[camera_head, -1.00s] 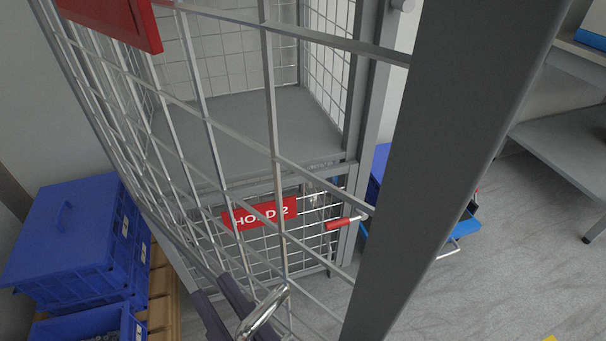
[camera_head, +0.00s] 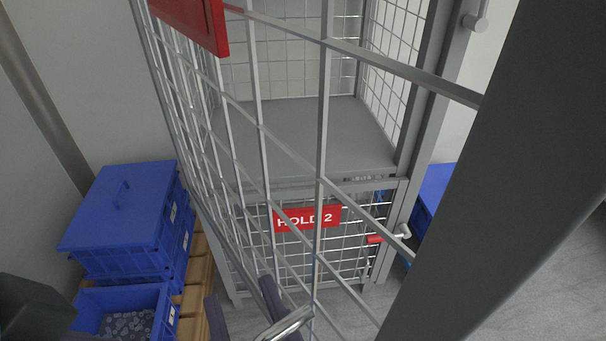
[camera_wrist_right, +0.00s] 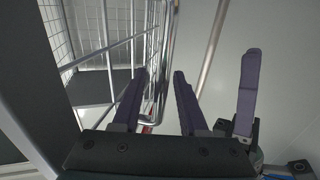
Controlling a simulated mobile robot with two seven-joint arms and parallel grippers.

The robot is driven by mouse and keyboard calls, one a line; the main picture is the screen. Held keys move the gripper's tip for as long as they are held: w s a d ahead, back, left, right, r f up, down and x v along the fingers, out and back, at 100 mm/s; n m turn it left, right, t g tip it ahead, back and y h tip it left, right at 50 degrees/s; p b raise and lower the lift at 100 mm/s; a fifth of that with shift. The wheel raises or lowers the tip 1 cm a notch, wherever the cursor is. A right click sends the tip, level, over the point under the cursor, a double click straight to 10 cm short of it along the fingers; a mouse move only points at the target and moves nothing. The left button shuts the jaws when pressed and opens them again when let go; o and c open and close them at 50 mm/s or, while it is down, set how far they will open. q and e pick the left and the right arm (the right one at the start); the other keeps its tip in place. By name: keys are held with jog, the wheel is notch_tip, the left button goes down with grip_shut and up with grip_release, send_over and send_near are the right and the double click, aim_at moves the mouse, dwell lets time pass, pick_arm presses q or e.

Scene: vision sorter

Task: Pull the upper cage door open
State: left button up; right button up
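The upper cage door (camera_head: 320,120) is a grey wire-mesh door with a thick grey edge post (camera_head: 480,190), and it stands swung out from the cage towards me. Its chrome handle (camera_head: 290,323) is at the bottom of the head view and shows as a bar (camera_wrist_right: 163,85) in the right wrist view. My right gripper (camera_head: 240,300) has dark purple fingers; in the right wrist view its fingertips (camera_wrist_right: 160,73) are apart, with the handle bar seen between them. I cannot tell contact. A separate purple finger (camera_wrist_right: 248,95), apparently of my left gripper, stands to the right.
The lower cage door with a red HOLD 2 sign (camera_head: 307,217) and a red-tipped latch (camera_head: 375,239) is behind the mesh. Blue crates (camera_head: 125,225) stand on a wooden pallet (camera_head: 197,285) at the left. Open floor (camera_head: 540,290) shows at the right.

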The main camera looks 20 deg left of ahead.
jog(key=p+v, duration=0.1)
jog(key=v, duration=0.9)
